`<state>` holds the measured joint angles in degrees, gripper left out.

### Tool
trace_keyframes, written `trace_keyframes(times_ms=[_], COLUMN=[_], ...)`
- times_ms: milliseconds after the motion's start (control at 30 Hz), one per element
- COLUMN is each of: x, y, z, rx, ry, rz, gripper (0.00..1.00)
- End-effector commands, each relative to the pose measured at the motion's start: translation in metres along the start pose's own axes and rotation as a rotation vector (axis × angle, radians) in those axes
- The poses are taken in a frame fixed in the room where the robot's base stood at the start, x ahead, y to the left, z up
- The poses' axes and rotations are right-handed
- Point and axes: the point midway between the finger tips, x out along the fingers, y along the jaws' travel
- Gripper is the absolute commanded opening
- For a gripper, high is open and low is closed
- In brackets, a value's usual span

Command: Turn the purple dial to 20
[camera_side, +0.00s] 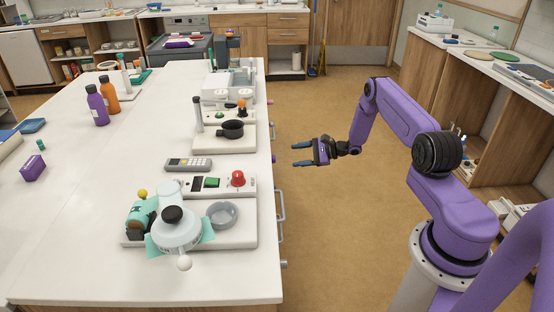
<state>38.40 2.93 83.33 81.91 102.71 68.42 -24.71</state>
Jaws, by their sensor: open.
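A small purple piece (274,159) sticks out from the right side of the white table, just below its top edge. It may be the purple dial, but it is mostly hidden by the edge, and no scale or number on it can be read. My gripper (301,154) is open and empty, its two blue-tipped fingers pointing left toward the table side. It is to the right of the purple piece and apart from it.
The floor around my gripper is clear.

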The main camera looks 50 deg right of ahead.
Motion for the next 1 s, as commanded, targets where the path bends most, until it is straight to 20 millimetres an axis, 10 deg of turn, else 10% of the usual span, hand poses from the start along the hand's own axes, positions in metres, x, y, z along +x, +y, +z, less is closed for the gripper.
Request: trace_keyframes(times_ms=[500, 967, 1000], x=[0.081, 0.090, 0.089], y=[0.000, 0.000, 0.000], z=[0.000, 0.000, 0.000], rx=[-0.001, 0.000, 0.000], ry=[-0.001, 0.000, 0.000], rz=[0.001, 0.000, 0.000], gripper=[0.60, 0.60, 0.47])
